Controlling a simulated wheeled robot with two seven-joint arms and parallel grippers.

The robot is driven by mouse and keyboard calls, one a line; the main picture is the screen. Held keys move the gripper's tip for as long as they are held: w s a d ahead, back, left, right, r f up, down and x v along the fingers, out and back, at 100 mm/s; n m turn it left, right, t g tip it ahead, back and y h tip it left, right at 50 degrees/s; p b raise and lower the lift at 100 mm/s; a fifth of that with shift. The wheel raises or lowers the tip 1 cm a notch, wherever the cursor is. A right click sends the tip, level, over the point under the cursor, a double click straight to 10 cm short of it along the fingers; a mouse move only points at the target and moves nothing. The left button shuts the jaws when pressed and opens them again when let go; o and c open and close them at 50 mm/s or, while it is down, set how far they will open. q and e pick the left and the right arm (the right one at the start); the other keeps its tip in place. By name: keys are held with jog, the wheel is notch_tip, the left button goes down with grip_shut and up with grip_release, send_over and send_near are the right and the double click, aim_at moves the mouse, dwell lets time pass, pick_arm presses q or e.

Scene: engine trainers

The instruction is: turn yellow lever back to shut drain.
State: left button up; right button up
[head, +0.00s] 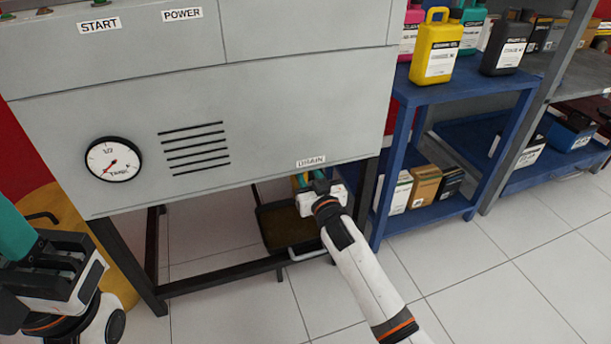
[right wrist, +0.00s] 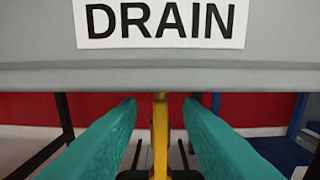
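The yellow lever (right wrist: 160,135) sits below the lower edge of the grey cabinet, under the DRAIN label (right wrist: 160,22). In the right wrist view it runs as a narrow upright strip between my two teal fingers. My right gripper (right wrist: 160,140) is open, with a gap on each side of the lever. In the head view my right gripper (head: 309,181) is just below the DRAIN label (head: 311,162) and hides most of the lever. My left gripper is at the lower left, partly out of frame; one teal finger (head: 14,232) shows clearly.
The cabinet front (head: 270,110) carries a round tank gauge (head: 113,160), its needle pointing lower left. A dark pan (head: 275,228) with a pale handle is under the cabinet. A blue shelf (head: 400,165) with bottles and boxes stands close on the right.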

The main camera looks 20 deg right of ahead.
jog(key=shift+w+b, duration=0.4)
jog(key=shift+w, duration=1.1)
jog(key=shift+c, duration=0.2)
grip_shut()
